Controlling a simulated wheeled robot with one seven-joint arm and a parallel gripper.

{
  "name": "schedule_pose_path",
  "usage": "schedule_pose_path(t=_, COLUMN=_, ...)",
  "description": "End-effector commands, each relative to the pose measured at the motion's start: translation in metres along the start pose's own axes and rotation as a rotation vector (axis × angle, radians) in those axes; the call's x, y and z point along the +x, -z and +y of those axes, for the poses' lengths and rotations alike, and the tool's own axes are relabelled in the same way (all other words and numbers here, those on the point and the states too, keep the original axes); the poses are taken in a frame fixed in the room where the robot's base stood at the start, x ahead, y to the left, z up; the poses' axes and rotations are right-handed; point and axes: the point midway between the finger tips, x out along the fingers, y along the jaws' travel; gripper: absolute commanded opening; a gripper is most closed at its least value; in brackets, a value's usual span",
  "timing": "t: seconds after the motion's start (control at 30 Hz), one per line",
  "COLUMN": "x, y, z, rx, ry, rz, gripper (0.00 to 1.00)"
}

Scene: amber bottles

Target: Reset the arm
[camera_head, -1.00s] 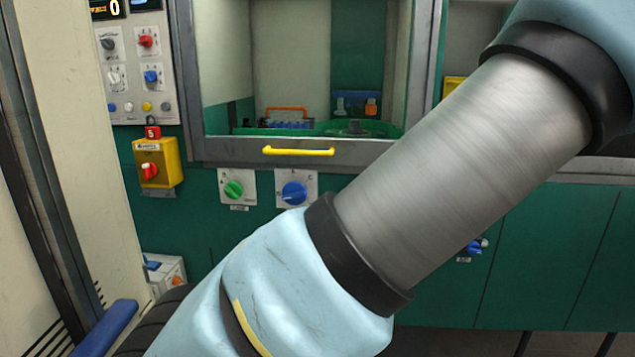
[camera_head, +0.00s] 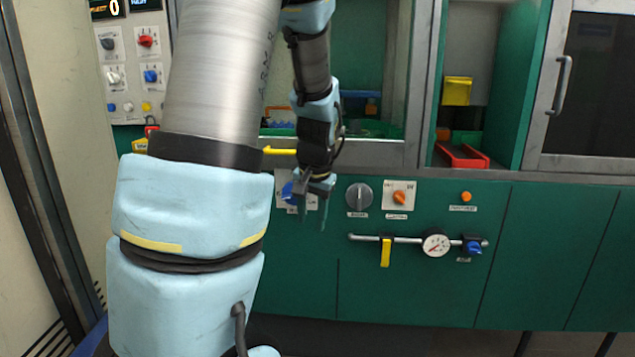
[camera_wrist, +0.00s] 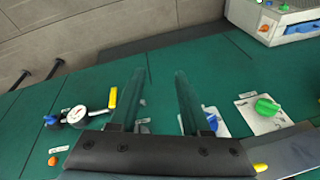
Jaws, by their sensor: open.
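My arm rises on the left of the head view and comes down in the middle. My gripper (camera_head: 314,208) hangs fingers down in front of the green cabinet front, below the yellow sash handle (camera_head: 280,151). In the wrist view my gripper (camera_wrist: 162,98) shows its two fingers well apart, with nothing between them but the green panel behind. The gripper partly covers the blue knob (camera_head: 290,193) in the head view. No amber bottle shows in either view.
A pressure gauge (camera_head: 436,243) and a yellow valve lever (camera_head: 385,251) sit on a pipe to the right of the gripper. A black knob (camera_head: 359,197) and an orange knob (camera_head: 400,197) are close by. A red tray (camera_head: 461,156) stands in the open bay.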

Motion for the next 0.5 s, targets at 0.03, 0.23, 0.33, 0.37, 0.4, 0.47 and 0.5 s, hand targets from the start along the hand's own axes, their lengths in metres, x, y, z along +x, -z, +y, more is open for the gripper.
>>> schedule_pose_path(t=0.03, x=-0.001, y=-0.025, z=-0.004, rx=-0.058, ry=-0.027, rz=-0.019, gripper=0.47)
schedule_pose_path(t=0.23, x=-0.008, y=-0.100, z=0.001, rx=-0.233, ry=-0.097, rz=-0.077, gripper=0.47)
schedule_pose_path(t=0.33, x=-0.011, y=-0.126, z=0.004, rx=-0.289, ry=-0.111, rz=-0.098, gripper=0.47)
schedule_pose_path(t=0.37, x=-0.012, y=-0.131, z=0.005, rx=-0.301, ry=-0.113, rz=-0.102, gripper=0.47)
schedule_pose_path(t=0.4, x=-0.012, y=-0.137, z=0.006, rx=-0.315, ry=-0.116, rz=-0.107, gripper=0.47)
schedule_pose_path(t=0.47, x=-0.013, y=-0.143, z=0.008, rx=-0.328, ry=-0.119, rz=-0.112, gripper=0.47)
schedule_pose_path(t=0.5, x=-0.013, y=-0.146, z=0.008, rx=-0.334, ry=-0.119, rz=-0.114, gripper=0.47)
